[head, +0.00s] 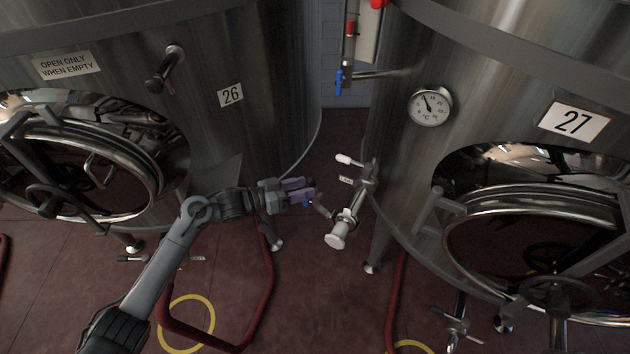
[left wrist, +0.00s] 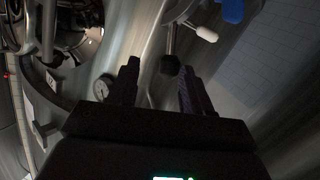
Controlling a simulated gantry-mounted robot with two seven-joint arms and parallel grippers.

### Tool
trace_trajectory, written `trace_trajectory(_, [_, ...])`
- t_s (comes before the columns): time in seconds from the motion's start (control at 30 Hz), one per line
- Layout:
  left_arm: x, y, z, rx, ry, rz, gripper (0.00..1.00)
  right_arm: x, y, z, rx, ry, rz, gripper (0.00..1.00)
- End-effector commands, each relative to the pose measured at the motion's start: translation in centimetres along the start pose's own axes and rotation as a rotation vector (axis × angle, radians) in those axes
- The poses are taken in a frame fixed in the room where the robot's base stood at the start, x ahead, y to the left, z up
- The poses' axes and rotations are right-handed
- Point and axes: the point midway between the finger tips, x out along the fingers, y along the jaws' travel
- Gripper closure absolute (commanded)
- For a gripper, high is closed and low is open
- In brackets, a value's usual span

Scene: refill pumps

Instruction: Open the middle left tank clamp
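A steel valve assembly (head: 355,195) with a white-tipped handle (head: 344,159) and a white end cap (head: 336,236) sticks out from tank 27 (head: 385,150). A small grey clamp part (head: 323,207) projects from it toward my left gripper. My left gripper (head: 312,190) is just left of this assembly, partly covering a small blue piece. In the left wrist view its fingers (left wrist: 157,88) are apart with nothing held. A dark knob (left wrist: 171,66) on a metal stem lies just beyond the fingertips, with a white handle (left wrist: 205,33) above it. Contact cannot be told. My right gripper is not in view.
Tank 26 (head: 262,120) stands left, with a round hatch (head: 80,165). Tank 27 has a dial gauge (head: 431,107) and a hatch (head: 540,240). A blue valve handle (head: 339,82) hangs above. A red hose (head: 266,300) and yellow ring (head: 210,330) are on the floor.

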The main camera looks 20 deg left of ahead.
Motion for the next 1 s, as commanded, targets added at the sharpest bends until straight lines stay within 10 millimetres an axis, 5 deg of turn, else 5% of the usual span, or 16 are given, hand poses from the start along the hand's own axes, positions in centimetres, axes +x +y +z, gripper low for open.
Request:
trace_trajectory(0.33, [-3.8,0.0,0.0,0.001,0.0,-0.001,0.52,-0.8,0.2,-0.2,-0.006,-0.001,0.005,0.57])
trace_trajectory(0.83, [-4.1,0.0,0.0,0.001,0.0,-0.001,0.52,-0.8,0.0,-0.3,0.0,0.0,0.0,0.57])
trace_trajectory(1.0, [-4.4,0.3,2.2,-0.025,-0.022,-0.002,0.52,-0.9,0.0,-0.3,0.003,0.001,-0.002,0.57])
